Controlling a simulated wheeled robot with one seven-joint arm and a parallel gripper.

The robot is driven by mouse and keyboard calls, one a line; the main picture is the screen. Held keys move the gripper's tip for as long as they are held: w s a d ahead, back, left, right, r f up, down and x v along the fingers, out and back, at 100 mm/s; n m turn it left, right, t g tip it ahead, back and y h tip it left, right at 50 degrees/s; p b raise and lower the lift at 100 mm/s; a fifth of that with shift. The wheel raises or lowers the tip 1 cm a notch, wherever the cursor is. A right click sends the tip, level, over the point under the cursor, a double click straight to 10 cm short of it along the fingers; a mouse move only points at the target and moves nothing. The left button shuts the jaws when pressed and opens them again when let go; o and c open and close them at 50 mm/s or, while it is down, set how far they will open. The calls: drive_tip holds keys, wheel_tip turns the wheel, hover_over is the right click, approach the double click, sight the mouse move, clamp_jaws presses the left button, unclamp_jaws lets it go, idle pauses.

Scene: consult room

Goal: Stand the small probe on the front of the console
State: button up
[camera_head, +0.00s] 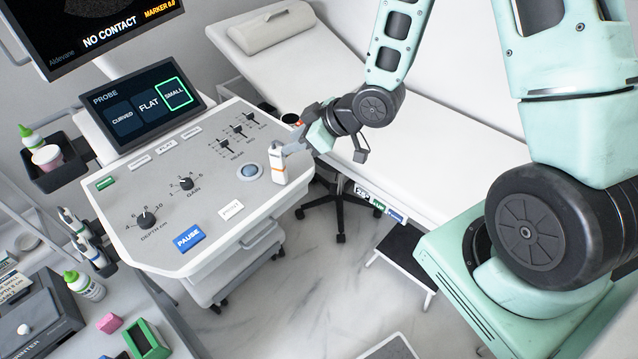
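The small probe (277,165) is a slim white piece with an orange mark near its top. It is upright at the right front edge of the console (215,200), beside the blue trackball. My gripper (284,150) reaches in from the right, with its grey fingers at the probe's upper part, and appears shut on it. Whether the probe's foot touches the console cannot be told. The console screen (145,108) shows CURVED, FLAT and SMALL, with SMALL outlined in green.
Other probes (85,240) hang in holders at the console's left. An exam couch (400,130) stands behind my arm, with a stool (340,200) beneath. A side table with a bottle (85,287) and a green box (145,340) is lower left. Knobs and sliders crowd the panel.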

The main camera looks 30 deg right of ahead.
drive_tip(key=s+a+r+g+h, duration=0.2)
drive_tip(key=s+r, duration=0.2)
drive_tip(key=s, duration=0.4)
drive_tip(key=s+a+r+g+h, duration=0.1)
drive_tip(key=s+a+r+g, duration=0.2)
drive_tip(key=s, duration=0.5)
drive_tip(key=s+a+r+m+g+h, duration=0.1)
drive_tip(key=s+a+r+g+h, duration=0.1)
drive_tip(key=s+r, duration=0.3)
drive_tip(key=s+a, duration=0.1)
drive_tip(key=s, duration=0.3)
drive_tip(key=shift+a+r+g+h, duration=0.15)
drive_tip(key=shift+g+h, duration=0.15)
wheel_tip(320, 180, down, 6)
drive_tip(key=b, duration=0.6)
drive_tip(key=shift+f, duration=0.2)
